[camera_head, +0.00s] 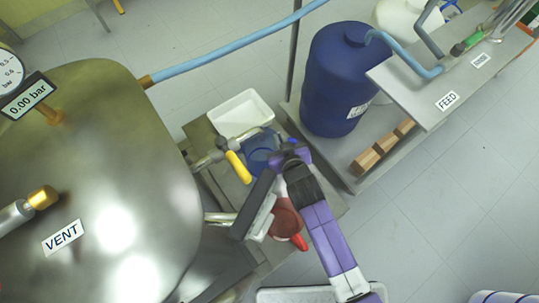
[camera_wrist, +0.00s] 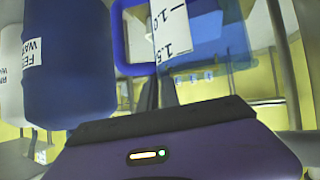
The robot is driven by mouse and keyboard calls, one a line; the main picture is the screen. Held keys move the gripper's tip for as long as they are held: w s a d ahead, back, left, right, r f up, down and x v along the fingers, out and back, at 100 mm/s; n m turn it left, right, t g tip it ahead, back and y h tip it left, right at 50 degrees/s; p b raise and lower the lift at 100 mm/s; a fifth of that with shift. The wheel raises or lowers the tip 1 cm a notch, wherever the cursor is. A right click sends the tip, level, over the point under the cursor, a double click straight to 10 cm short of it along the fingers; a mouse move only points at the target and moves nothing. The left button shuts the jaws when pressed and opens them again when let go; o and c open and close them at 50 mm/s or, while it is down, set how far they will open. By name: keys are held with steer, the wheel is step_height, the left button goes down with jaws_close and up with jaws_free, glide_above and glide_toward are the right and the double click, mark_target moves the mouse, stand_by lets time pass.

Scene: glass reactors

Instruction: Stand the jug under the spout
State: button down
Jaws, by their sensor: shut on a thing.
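The jug (camera_head: 257,147) is a see-through blue vessel near the middle of the head view, partly hidden by my gripper and the valve. In the wrist view the jug (camera_wrist: 215,50) fills the upper right, with a white scale strip and a solid blue handle (camera_wrist: 119,45). My gripper (camera_head: 288,153) is shut on the jug's handle; the fingertips are hard to make out. The spout valve (camera_head: 222,145), with a yellow lever (camera_head: 238,167), reaches from the steel reactor (camera_head: 110,200) beside the jug. From above I cannot tell whether the jug is directly under the outlet.
A white tray (camera_head: 239,114) lies on the bench behind the jug. A red item (camera_head: 286,219) is close to my arm. A blue feed drum (camera_head: 336,80) and wooden blocks (camera_head: 381,148) stand on a shelf at right. Open floor (camera_head: 450,200) lies right.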

steer(key=shift+f+b, duration=0.95)
steer(key=shift+f, duration=2.5)
steer(key=shift+f, duration=0.15)
steer(key=c, duration=1.6)
jaws_free()
steer(key=p+v, duration=0.3)
steer(key=v, duration=0.9)
